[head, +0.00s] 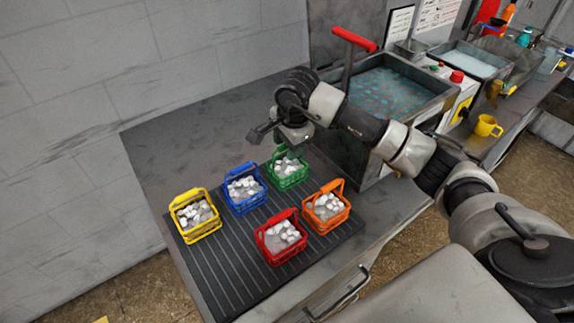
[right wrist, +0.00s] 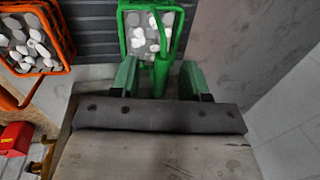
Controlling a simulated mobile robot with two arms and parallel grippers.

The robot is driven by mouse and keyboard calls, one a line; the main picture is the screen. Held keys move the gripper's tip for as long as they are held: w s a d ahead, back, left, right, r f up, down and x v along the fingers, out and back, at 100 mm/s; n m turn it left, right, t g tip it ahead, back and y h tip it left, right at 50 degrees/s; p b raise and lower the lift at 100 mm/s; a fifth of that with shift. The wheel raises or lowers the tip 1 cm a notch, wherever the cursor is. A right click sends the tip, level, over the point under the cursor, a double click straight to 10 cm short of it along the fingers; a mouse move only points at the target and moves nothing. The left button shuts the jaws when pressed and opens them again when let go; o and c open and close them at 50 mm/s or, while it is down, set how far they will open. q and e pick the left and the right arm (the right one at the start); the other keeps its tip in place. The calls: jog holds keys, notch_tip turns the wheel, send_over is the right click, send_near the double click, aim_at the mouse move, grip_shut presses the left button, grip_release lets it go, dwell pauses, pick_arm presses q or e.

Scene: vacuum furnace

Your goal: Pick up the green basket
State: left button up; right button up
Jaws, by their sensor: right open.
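The green basket (head: 291,182), holding white pieces, stands upright on the ribbed dark mat (head: 222,262) at its far right corner. My right gripper (head: 281,147) is just above it, pointing down. In the right wrist view the green basket's handle (right wrist: 161,75) rises between the two spread fingers of the right gripper (right wrist: 160,78), with a gap on each side. The gripper is open and holds nothing. The hand hides part of the handle in the head view. My left gripper is not in view.
Blue (head: 247,203), yellow (head: 197,233), red (head: 283,255) and orange (head: 342,221) baskets with white pieces stand close by on the mat. A metal tank (head: 350,150) with a red-handled lever (head: 354,39) stands right of the green basket. The counter behind is bare.

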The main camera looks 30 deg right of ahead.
jog(key=shift+w+f, duration=0.15)
jog(key=shift+f, duration=0.5)
jog(key=shift+w+f, duration=0.15)
jog(key=shift+f, duration=0.45)
grip_shut()
jog(key=shift+r, duration=0.1)
dwell(0.3)
